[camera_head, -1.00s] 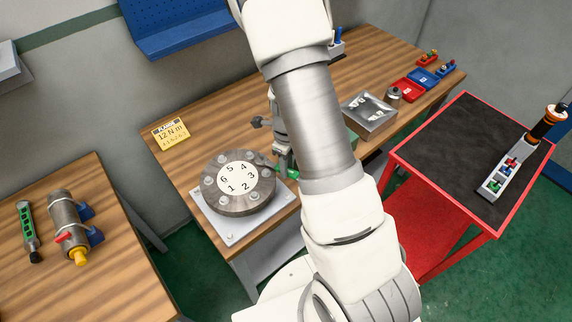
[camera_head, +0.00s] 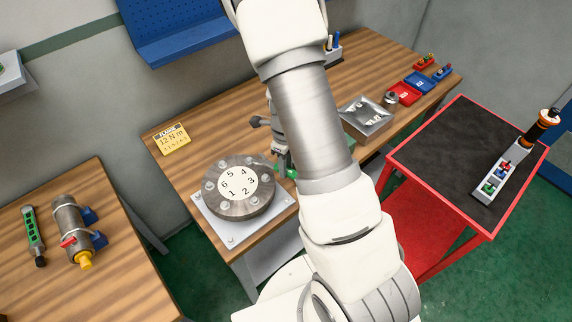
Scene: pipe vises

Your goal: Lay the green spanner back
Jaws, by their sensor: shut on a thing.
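A green piece (camera_head: 291,173), apparently the green spanner, shows low beside the numbered flange (camera_head: 230,208), just left of my arm. Most of it is hidden. My gripper (camera_head: 284,164) is partly in view there, shut on it as far as I can tell; its fingertips are small and unclear. The round steel flange has several bolts around a white disc numbered 1 to 6. It sits on a pale square plate (camera_head: 232,230) at the front edge of the wooden bench (camera_head: 200,120).
A yellow 12 N m card (camera_head: 173,138), a metal tray (camera_head: 366,115), and red (camera_head: 404,93) and blue (camera_head: 418,80) trays are on the bench. A red cart (camera_head: 440,215) stands right. The left table (camera_head: 110,270) holds a green-handled tool (camera_head: 34,235) and a pipe fixture (camera_head: 72,230).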

